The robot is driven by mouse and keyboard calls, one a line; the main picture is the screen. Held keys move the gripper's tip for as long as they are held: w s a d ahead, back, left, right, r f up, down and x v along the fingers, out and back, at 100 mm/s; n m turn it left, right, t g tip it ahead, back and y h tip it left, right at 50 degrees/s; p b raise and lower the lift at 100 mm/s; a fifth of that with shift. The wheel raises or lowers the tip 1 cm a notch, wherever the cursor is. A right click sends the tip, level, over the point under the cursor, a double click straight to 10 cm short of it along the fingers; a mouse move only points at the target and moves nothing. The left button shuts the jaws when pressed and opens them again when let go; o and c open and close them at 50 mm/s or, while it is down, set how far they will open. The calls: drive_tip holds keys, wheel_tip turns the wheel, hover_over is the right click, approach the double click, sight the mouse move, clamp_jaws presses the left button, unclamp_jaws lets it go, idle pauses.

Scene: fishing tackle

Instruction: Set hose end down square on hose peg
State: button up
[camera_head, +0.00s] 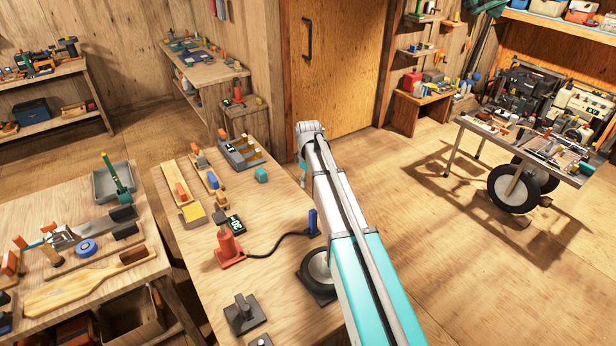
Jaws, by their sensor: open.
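A black hose (276,247) runs from an orange-red cone-shaped body (229,246) across the wooden workbench. It ends near a blue upright piece (313,221), which looks like the hose end, close beside my arm. A dark grey square base with a short upright post (241,314) stands near the bench's front; it may be the hose peg. My arm reaches up from the lower right to a grey joint, and my gripper cannot be made out beyond it. A round dial-like part on a dark base is partly hidden by my arm.
The workbench (205,290) also holds a grey compartment tray (240,153), a small display box (236,225) and several blocks. Another bench with a paddle (85,283) and tools stands left. A wheeled cart (530,150) stands right. Open floor lies between.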

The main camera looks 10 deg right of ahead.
drive_tip(key=shift+w+r+n, duration=0.1)
drive_tip(key=shift+w+n, duration=0.1)
drive_tip(key=shift+n, duration=0.55)
drive_tip(key=shift+w+n, duration=0.2)
drive_tip(key=shift+n, duration=0.55)
drive_tip(key=s+m, duration=1.2)
drive_tip(key=s, duration=1.7)
drive_tip(key=shift+d, duration=0.25)
